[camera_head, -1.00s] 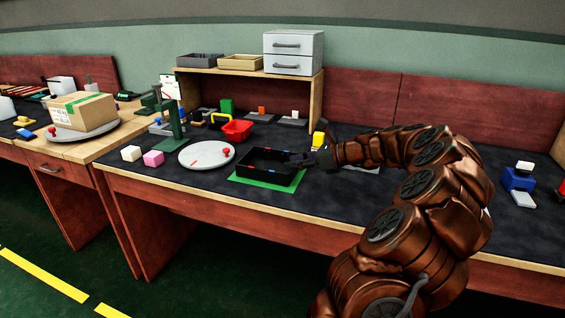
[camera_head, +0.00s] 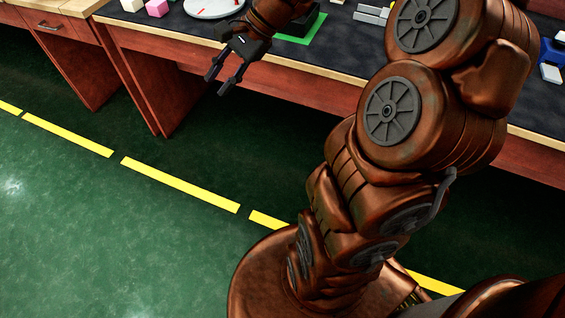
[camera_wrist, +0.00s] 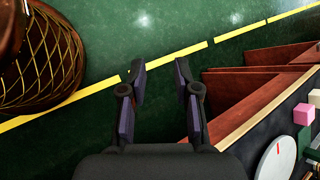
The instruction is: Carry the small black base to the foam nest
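My gripper (camera_head: 216,85) is open and hangs out in front of the bench's front edge, above the green floor. The wrist view shows its two fingers (camera_wrist: 160,72) apart with only floor between them. I cannot pick out the small black base or the foam nest in either view. What lies in the tray is not visible.
A white round plate (camera_head: 208,8) and a pink block (camera_head: 157,7) sit on the bench left of the tray. Grey blocks (camera_head: 371,14) lie to its right. A blue part (camera_head: 552,52) is at the right edge. The floor in front is clear, with a yellow dashed line (camera_head: 180,183).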

